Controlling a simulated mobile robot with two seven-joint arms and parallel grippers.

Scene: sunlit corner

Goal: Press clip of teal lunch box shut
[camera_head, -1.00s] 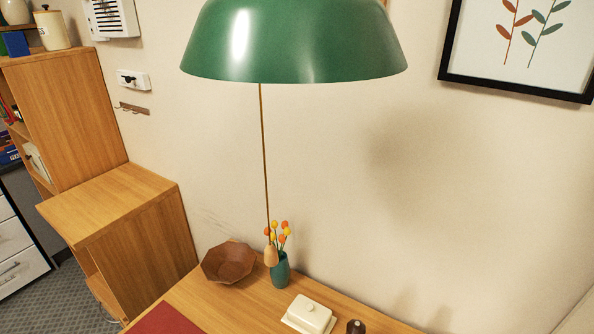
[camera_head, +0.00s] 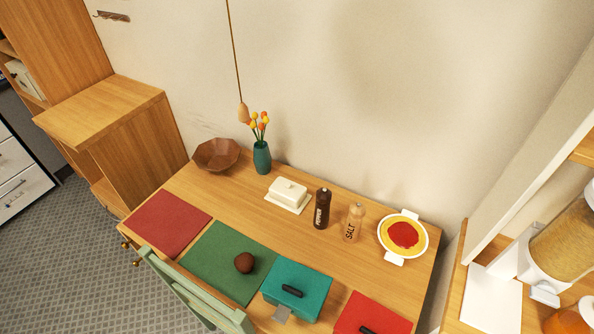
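The teal lunch box (camera_head: 298,288) sits near the front edge of the wooden table, right of the green placemat. It has a dark handle (camera_head: 292,291) on its lid. A grey clip (camera_head: 281,313) sticks out at its front side, angled away from the box wall. Neither of my grippers is in view.
The table (camera_head: 330,248) also holds a brown ball (camera_head: 244,263) on a green placemat (camera_head: 215,262), a butter dish (camera_head: 288,194), pepper (camera_head: 322,208) and salt (camera_head: 353,222) mills and a white dish (camera_head: 404,235). A green chair (camera_head: 190,293) stands at the front; a shelf (camera_head: 500,275) is at right.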

